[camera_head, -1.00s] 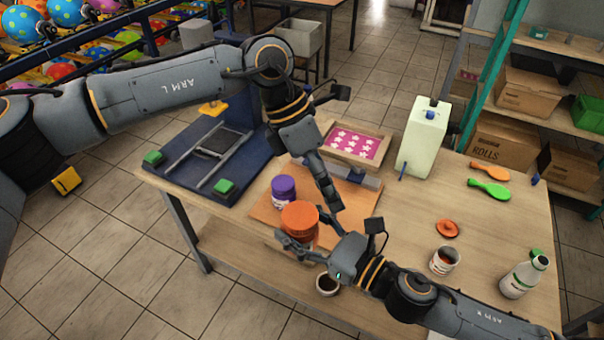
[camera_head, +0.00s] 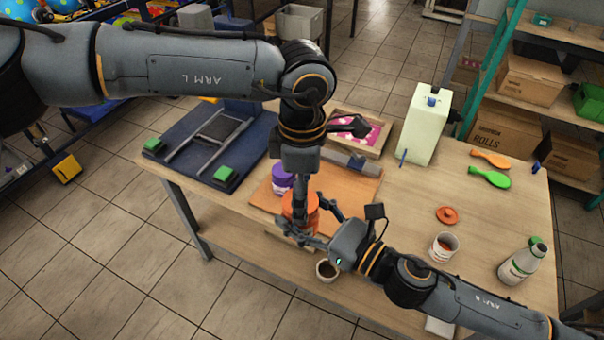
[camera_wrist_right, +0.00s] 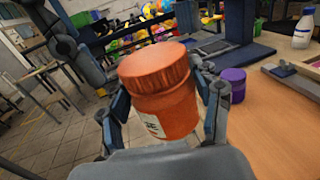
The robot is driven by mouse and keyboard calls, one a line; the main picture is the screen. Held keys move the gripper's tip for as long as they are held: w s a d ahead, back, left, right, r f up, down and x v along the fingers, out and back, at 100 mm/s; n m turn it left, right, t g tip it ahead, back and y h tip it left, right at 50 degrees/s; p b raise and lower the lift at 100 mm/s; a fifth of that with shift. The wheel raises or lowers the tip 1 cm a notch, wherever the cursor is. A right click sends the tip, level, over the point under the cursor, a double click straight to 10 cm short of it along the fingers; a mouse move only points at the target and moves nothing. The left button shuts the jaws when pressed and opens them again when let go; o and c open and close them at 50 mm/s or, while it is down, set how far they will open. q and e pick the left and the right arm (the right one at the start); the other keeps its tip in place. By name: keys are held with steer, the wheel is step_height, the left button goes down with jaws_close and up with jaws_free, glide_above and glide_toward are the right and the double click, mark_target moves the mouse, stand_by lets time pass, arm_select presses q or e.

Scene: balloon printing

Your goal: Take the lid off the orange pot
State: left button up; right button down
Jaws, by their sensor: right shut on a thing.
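The orange pot (camera_head: 299,222) with its orange lid (camera_wrist_right: 153,66) on stands between the fingers of my right gripper (camera_head: 322,222). The right wrist view shows both fingers against the sides of the pot (camera_wrist_right: 172,112), below the lid, and the pot a little tilted in that picture. My left gripper (camera_head: 301,205) points down at the lid in the head view and covers part of it. In the right wrist view a grey arm part is near the lid's left side, with a gap visible. Whether the left fingers are open is unclear.
A purple-lidded pot (camera_head: 282,178) stands close behind on the wooden board (camera_head: 345,194). A cup of dark contents (camera_head: 327,271) is near the front edge. A loose orange lid (camera_head: 446,215), an open white pot (camera_head: 443,247) and a bottle (camera_head: 522,262) are at the right.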

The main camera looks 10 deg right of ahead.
arm_select(q)
steer(key=shift+f, duration=0.5)
steer(key=shift+c, duration=0.2)
steer(key=c, duration=1.2)
steer(key=shift+w+n, duration=0.1)
steer(key=shift+n, duration=1.3)
steer(key=shift+r, duration=0.2)
steer(key=shift+r, duration=0.9)
steer(key=shift+r, duration=0.15)
